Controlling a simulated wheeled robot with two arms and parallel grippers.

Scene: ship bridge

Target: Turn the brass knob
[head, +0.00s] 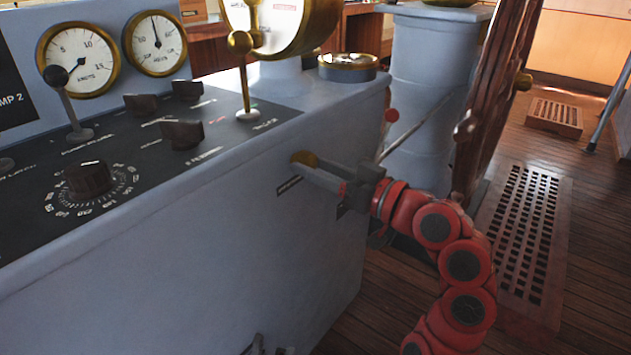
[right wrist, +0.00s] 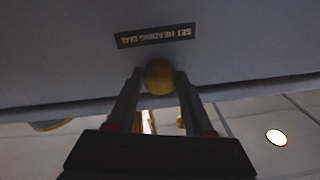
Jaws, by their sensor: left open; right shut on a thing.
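The brass knob (head: 303,158) sits on the upper right part of the console's grey front face, partly hidden by my fingers. My right gripper (head: 318,174) reaches it from the right and is shut on it. In the right wrist view the round knob (right wrist: 159,76) sits between the two fingertips of my right gripper (right wrist: 158,88). A dark label (right wrist: 156,36) beside it reads "SET HEADING DIAL", upside down in that view. My left gripper (head: 264,347) only just shows at the bottom edge, low before the console face, open and apart from the knob.
The console top (head: 240,112) carries levers, dark knobs and a numbered dial (head: 88,180), with gauges (head: 155,43) behind. A wooden wheel (head: 490,95) and grey pedestal (head: 428,95) stand right of my right gripper. A slatted wooden grating (head: 520,235) lies on the floor.

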